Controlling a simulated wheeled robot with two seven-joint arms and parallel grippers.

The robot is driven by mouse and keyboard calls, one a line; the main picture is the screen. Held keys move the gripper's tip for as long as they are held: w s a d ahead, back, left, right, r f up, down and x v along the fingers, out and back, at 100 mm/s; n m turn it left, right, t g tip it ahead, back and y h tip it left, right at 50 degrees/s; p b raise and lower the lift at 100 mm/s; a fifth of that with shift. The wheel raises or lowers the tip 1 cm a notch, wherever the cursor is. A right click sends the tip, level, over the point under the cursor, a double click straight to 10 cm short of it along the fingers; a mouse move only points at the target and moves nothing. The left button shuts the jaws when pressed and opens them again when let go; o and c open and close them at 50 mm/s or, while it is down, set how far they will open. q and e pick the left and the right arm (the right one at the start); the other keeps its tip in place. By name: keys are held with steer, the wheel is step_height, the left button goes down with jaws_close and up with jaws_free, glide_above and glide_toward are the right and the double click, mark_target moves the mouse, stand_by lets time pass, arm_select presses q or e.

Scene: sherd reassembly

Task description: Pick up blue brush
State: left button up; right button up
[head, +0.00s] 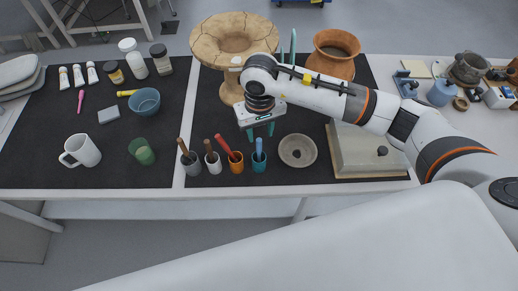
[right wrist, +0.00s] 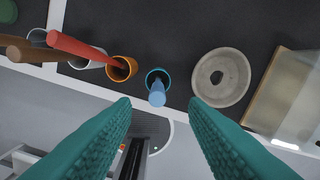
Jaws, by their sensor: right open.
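The blue brush (head: 259,146) stands handle up in a teal cup (head: 259,164) near the table's front edge. In the right wrist view the blue brush (right wrist: 157,96) points up toward the camera, with the teal cup (right wrist: 152,74) around its lower part. My right gripper (head: 261,129) is open and empty, pointing down just above and behind the brush in the head view. In the right wrist view its two teal fingers (right wrist: 159,104) stand apart on either side of the brush's line, not touching it. My left gripper is not in view.
To the left stand a red brush (head: 228,148) in an orange cup (head: 237,167) and brown-handled brushes in a white and a grey cup. A grey bowl (head: 311,151) lies close on the right, beside a lidded box (head: 365,160). A large clay vessel (head: 232,40) stands behind.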

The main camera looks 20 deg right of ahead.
steer(key=p, duration=0.1)
glide_above(259, 153)
steer(key=f, duration=0.4)
steer(key=shift+w+d+f, duration=0.1)
steer(key=shift+w+d, duration=0.1)
steer(key=shift+w, duration=0.05)
steer(key=shift+f+p, duration=0.25)
steer(key=shift+p, duration=0.05)
step_height(259, 153, down, 4)
steer(key=shift+r+p, duration=0.15)
steer(key=shift+p, duration=0.7)
steer(key=shift+f, duration=0.5)
jaws_close()
